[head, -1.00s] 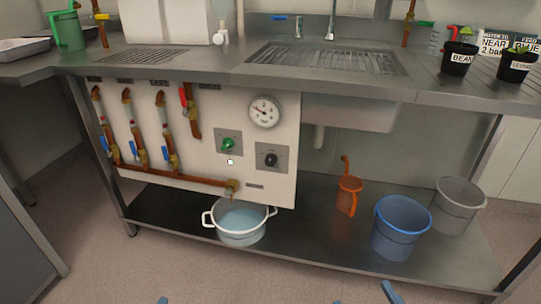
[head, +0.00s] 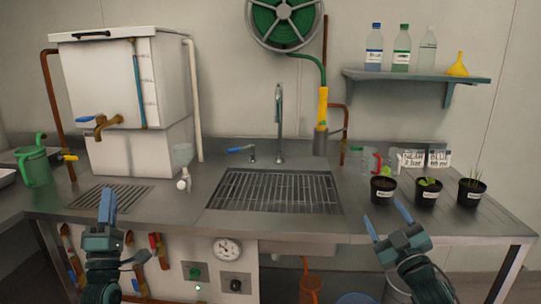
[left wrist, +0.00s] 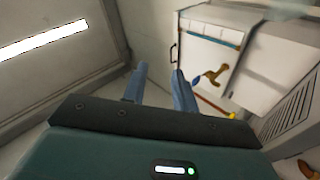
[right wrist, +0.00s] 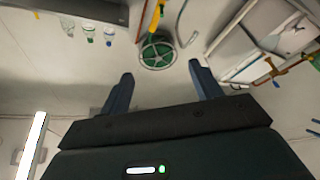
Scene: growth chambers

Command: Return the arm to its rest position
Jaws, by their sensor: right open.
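My left gripper (head: 107,198) is raised in front of the counter at the left, its fingers pointing up, seen edge-on in the head view. In the left wrist view (left wrist: 160,78) a narrow gap shows between its blue fingers, with nothing in it. My right gripper (head: 387,215) is raised in front of the counter at the right, below the potted plants. Its fingers are wide apart and empty, which also shows in the right wrist view (right wrist: 161,82). Neither gripper is seen holding anything.
The steel counter (head: 180,215) has a sink grate (head: 275,190) in the middle. A white tank (head: 125,80) with a tap and a green watering can (head: 36,168) stand at the left. Several small pots, one a black pot (head: 383,189), stand at the right. A shelf (head: 415,76) holds bottles.

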